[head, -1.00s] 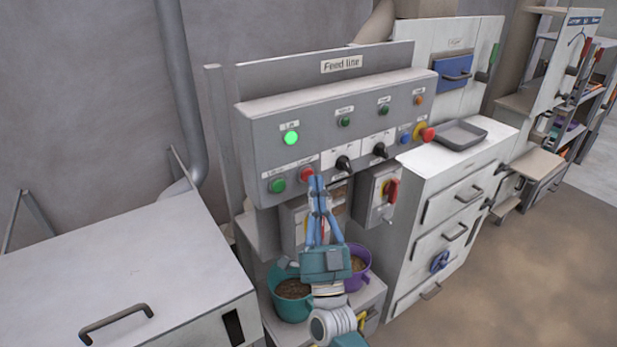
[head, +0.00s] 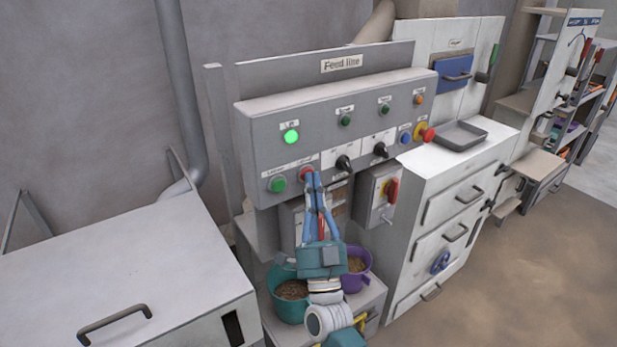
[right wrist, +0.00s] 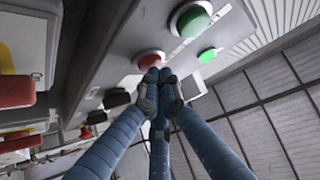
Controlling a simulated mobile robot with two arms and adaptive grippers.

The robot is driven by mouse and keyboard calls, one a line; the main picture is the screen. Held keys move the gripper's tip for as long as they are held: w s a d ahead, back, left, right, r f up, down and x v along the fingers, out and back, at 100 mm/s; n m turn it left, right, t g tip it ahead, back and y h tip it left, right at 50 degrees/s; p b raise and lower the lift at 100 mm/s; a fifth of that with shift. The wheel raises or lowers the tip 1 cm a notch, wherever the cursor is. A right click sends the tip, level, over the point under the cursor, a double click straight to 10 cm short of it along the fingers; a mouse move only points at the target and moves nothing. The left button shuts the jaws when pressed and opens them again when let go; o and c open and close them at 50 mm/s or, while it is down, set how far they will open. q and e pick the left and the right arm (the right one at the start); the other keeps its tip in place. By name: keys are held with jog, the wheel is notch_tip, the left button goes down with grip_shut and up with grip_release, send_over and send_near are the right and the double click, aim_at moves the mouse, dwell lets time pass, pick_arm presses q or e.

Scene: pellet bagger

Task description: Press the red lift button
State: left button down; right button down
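The red button (head: 305,173) sits on the lower left of the grey control panel, right of a green button (head: 278,184). My right gripper (head: 314,180) is shut and empty, its fingertips at the red button and partly covering it. In the right wrist view the closed fingertips (right wrist: 159,76) overlap the lower edge of the red button (right wrist: 150,57); they look in contact or nearly so, and I cannot tell whether the button is pushed in. The lamp (head: 291,137) above is lit green. My left gripper is not in view.
Two black selector knobs (head: 343,163) and a red mushroom button (head: 427,134) are farther right on the panel. A red-handled switch box (head: 384,194) hangs below. Teal (head: 284,312) and purple (head: 358,282) buckets stand under the panel. A white cabinet (head: 120,265) is at left.

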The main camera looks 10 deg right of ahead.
dwell(0.3)
jog(key=shift+s+d+p, duration=0.25)
jog(key=shift+s+p, duration=0.05)
jog(key=shift+s, duration=0.35)
jog(key=shift+y, duration=0.3)
jog(key=s+d+p, duration=0.2)
jog(key=s, duration=0.3)
jog(key=shift+s, duration=0.35)
